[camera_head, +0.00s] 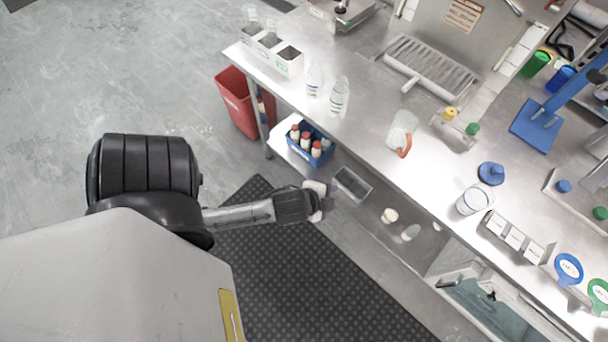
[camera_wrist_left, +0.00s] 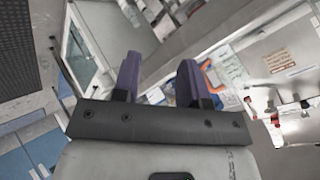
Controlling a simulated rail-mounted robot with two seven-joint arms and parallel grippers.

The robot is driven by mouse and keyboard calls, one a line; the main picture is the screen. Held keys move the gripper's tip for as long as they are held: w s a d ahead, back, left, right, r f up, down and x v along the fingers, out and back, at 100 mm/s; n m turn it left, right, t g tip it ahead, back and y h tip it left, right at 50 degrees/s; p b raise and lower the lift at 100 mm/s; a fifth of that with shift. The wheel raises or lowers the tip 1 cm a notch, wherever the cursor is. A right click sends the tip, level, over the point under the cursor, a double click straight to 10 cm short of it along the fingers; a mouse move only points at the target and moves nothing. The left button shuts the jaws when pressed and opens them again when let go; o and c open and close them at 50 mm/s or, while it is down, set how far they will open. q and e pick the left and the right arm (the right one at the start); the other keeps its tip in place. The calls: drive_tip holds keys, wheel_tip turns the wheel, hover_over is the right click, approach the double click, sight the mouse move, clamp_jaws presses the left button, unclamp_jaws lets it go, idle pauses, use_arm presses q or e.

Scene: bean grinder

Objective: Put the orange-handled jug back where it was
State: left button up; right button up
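The clear jug with an orange handle (camera_head: 403,132) stands on the steel counter in the head view, its handle toward the counter's front edge. Nothing holds it. My left gripper (camera_head: 329,195) is in front of the counter, over the floor side, apart from the jug and to its lower left. In the left wrist view its two purple fingers (camera_wrist_left: 158,80) are spread with nothing between them. My right gripper is not in view.
Two clear bottles (camera_head: 327,92) and a white bin row (camera_head: 271,52) stand left of the jug. A sieve-like cup (camera_head: 474,200) and a blue lid (camera_head: 491,173) stand right. Below the counter are a blue crate of bottles (camera_head: 310,143) and a grey bin (camera_head: 352,184).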

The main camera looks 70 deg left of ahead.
use_arm(q)
drive_tip(key=s+d+n+g+h, duration=0.3)
drive_tip(key=s+d+n+g, duration=0.2)
drive_tip(key=s+d, duration=0.3)
drive_tip(key=shift+s, duration=0.65)
